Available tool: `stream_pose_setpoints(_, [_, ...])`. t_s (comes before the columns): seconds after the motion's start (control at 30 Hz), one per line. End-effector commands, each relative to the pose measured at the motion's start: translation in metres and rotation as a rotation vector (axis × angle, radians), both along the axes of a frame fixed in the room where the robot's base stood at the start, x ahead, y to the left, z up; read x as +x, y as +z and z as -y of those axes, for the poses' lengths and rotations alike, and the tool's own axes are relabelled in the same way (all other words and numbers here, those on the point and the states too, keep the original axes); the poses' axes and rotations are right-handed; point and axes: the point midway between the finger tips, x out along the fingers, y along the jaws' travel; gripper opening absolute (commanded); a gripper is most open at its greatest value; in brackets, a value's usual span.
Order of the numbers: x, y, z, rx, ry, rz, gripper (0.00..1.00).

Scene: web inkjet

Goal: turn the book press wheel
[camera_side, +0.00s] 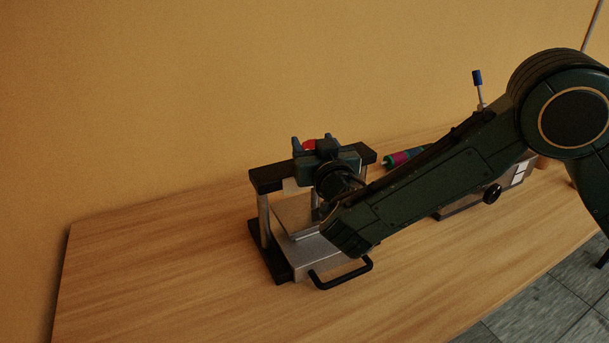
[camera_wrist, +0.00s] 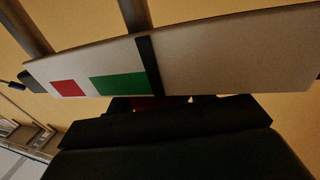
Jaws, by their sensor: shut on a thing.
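The book press (camera_side: 268,178) stands on the table with a black crossbar on silver posts, a grey bed and a black front handle (camera_side: 341,280). A red part (camera_side: 309,144), seemingly of the press wheel, shows above the crossbar. My gripper (camera_side: 313,143) is over the crossbar, with its bluish fingers on either side of the red part and shut on it. My arm and gripper body hide most of the wheel. In the wrist view, my dark gripper fills the bottom, and a sliver of red (camera_wrist: 150,102) shows at its edge.
A pale panel with red and green patches (camera_wrist: 118,84) crosses the wrist view. In the side view, a multicoloured roll (camera_side: 398,159), a box with a black knob (camera_side: 492,194) and a blue-tipped lever (camera_side: 477,77) lie behind my arm. The table's left part (camera_side: 150,260) is clear.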

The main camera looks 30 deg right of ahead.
Motion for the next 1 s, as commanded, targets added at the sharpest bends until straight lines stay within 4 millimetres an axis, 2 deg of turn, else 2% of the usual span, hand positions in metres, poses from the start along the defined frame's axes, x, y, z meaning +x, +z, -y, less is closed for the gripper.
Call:
stream_pose_setpoints(0.4, [-0.0008, -0.0023, 0.0022, 0.0, -0.189, -0.005, 0.3])
stream_pose_setpoints(0.9, [-0.0009, -0.0026, 0.003, 0.0, -0.212, -0.006, 0.3])
stream_pose_setpoints(0.93, [-0.0009, -0.0026, 0.003, 0.0, -0.211, -0.006, 0.54])
stream_pose_setpoints(1.0, [-0.0007, -0.0025, 0.0029, 0.0, -0.211, -0.006, 0.68])
